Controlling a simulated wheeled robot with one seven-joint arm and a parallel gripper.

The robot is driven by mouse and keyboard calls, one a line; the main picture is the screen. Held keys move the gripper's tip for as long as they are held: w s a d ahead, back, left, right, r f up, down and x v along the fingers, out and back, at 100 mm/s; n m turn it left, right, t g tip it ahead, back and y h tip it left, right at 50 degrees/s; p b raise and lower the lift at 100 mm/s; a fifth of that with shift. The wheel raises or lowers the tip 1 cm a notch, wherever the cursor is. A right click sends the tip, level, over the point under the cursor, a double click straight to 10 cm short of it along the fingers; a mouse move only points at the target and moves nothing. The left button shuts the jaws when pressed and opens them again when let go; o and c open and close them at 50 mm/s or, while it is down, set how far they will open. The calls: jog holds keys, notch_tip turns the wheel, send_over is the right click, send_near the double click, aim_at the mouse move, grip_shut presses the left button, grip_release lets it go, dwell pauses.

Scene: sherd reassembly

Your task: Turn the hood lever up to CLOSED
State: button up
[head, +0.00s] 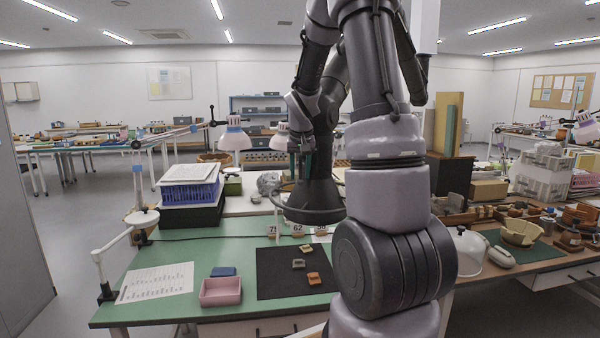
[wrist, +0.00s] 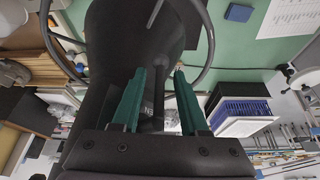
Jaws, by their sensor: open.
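The black fume hood (head: 312,190) hangs over the back of the green bench, with a ring around its lower rim. It fills the upper left of the wrist view (wrist: 125,35), its grey ring curving past both sides. A dark bar (wrist: 158,105), which looks like the hood lever, shows between my fingers in the wrist view. I cannot make out its CLOSED mark or exact angle. My gripper (wrist: 158,76) is open, its two green fingers on either side of the bar, with no clear contact. In the head view my gripper (head: 303,162) is partly hidden beside the hood.
The green bench (head: 140,258) holds a black mat (head: 270,285) with several sherds, a pink tray (head: 220,292) and a printed sheet (head: 157,282). Stacked crates (head: 190,190) stand left of the hood. A glass dome (head: 467,252) stands on the right bench.

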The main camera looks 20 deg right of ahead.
jog(key=c, duration=0.7)
jog(key=shift+s, duration=0.1)
dwell(1.0)
